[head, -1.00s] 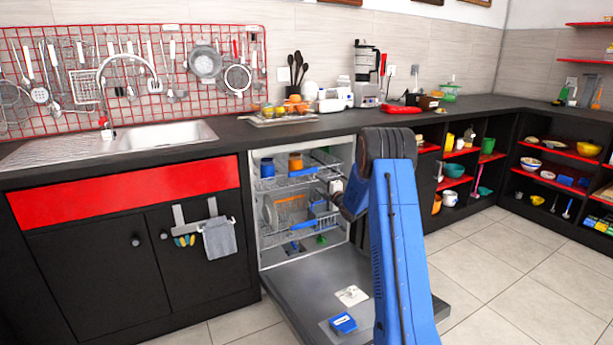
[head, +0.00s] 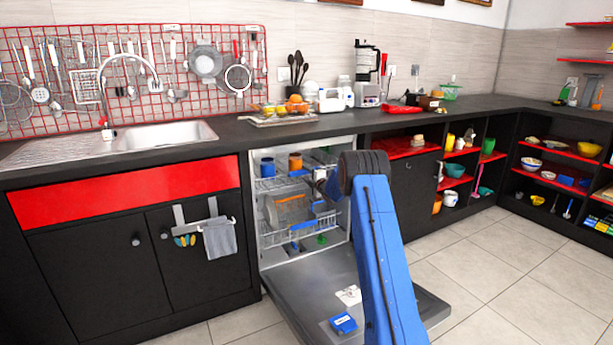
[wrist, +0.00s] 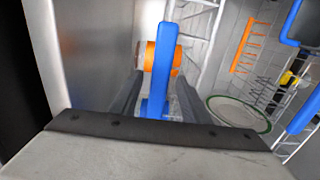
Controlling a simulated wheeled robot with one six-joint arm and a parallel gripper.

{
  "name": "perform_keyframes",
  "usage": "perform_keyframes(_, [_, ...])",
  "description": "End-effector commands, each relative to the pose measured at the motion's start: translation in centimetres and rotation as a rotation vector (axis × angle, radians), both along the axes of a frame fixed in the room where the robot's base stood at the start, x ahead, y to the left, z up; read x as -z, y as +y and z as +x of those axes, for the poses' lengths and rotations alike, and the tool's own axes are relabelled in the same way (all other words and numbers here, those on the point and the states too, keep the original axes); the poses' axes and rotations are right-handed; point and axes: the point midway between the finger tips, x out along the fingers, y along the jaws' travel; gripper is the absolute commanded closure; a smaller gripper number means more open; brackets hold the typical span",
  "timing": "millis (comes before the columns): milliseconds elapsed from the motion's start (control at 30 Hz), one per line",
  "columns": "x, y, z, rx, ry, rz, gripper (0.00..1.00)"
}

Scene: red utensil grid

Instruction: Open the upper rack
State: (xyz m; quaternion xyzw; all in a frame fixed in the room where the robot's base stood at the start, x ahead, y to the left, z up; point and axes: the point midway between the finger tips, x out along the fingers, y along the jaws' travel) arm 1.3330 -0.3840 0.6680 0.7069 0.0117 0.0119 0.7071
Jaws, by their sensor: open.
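The upper rack (head: 280,183) sits inside the open dishwasher and holds a blue mug (head: 267,168) and an orange mug (head: 295,161). My gripper (head: 317,176) is at the rack's front right in the head view, partly hidden by my wrist. In the wrist view, my gripper (wrist: 160,85) is open. A blue bar (wrist: 164,50), seemingly the rack's front handle, runs between its fingers. Whether the fingers touch it I cannot tell. The orange mug (wrist: 150,57) shows behind the bar.
The lower rack (head: 290,234) holds plates; a plate (wrist: 240,113) shows in the wrist view. The dishwasher door (head: 300,290) lies lowered, with a blue box (head: 343,323) and a white card (head: 349,295) on it. The counter (head: 330,122) is above. Floor to the right is clear.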

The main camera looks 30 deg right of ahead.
Motion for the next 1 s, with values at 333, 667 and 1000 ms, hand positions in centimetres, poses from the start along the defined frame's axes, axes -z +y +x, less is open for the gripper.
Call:
perform_keyframes(333, [0.0,0.0,0.1,0.0,0.0,0.0,0.77])
perform_keyframes(667, [0.1,0.0,-0.2,0.0,0.001,0.0,1.0])
perform_keyframes(1000, [0.1,-0.2,-5.0,0.0,0.003,0.001,1.0])
